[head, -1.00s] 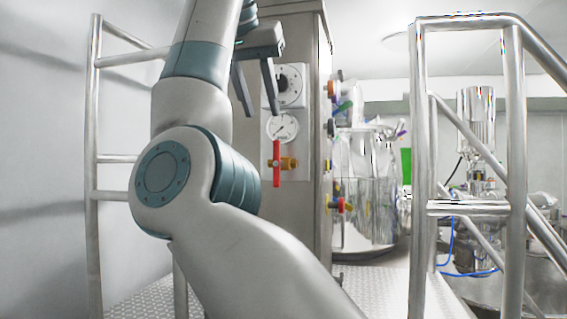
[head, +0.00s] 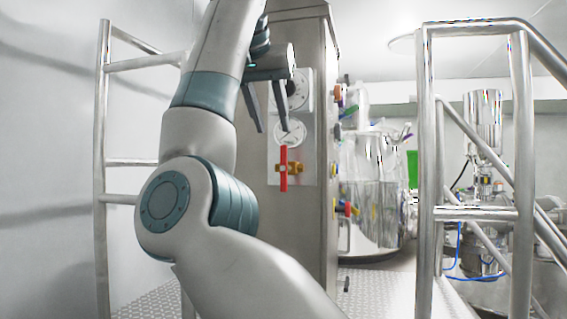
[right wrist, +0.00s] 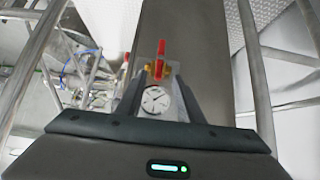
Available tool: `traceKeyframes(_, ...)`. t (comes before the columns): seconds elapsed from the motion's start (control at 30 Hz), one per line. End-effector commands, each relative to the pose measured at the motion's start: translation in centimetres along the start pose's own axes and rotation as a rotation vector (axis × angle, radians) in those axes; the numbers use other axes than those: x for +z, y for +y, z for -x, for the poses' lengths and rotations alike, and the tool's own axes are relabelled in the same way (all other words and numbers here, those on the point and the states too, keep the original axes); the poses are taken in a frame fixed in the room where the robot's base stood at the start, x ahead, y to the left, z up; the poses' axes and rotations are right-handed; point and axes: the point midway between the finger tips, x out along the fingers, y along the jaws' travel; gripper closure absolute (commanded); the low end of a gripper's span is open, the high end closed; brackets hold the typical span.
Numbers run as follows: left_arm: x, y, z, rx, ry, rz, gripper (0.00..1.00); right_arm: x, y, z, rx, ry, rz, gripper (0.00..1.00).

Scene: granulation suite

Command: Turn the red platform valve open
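My left gripper is out of view.
A round gauge (head: 289,133) and a dial (head: 299,90) sit above the valve on the steel cabinet (head: 322,225). Steel railings stand at left (head: 102,180) and right (head: 427,170). A shiny vessel (head: 372,200) stands behind. The patterned metal floor (head: 375,290) is partly bare.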

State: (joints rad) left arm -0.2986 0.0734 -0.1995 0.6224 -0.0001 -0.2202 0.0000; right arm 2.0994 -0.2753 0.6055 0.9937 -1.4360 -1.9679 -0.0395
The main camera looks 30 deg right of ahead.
Motion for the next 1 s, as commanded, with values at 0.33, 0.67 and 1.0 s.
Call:
traceKeyframes(0.33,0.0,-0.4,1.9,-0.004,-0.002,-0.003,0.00,-0.1,0.0,-6.2,0.001,-0.003,0.000,0.66)
traceKeyframes(0.67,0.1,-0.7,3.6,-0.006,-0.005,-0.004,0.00,-0.1,0.0,-11.3,0.001,-0.002,0.000,0.66)
traceKeyframes(1.0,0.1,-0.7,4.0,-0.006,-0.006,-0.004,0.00,0.0,0.0,-13.0,0.001,0.000,0.000,0.66)
